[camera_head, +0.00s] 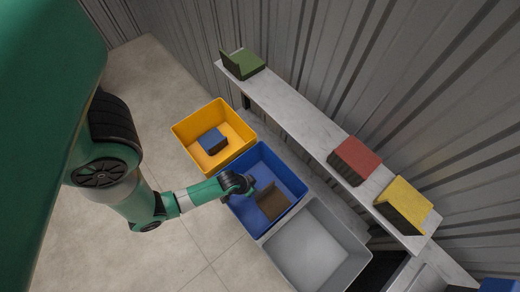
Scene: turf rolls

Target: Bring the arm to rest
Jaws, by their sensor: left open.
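My left gripper (246,186) is above the blue bin (284,168), near its left part. It is open, and nothing shows between its fingers, though they are small and dark here. A brown block-like piece (272,202) lies inside the blue bin, to the lower right of the gripper and apart from it as seen from above. My green left arm reaches in from the left. My right gripper is not in view.
A yellow bin (183,133) with a blue piece (213,140) stands upper left of the blue bin. An empty grey bin (312,250) stands lower right. A shelf (295,115) along the corrugated wall bears green (246,62), red (358,158) and yellow (408,202) pieces. Floor at left is clear.

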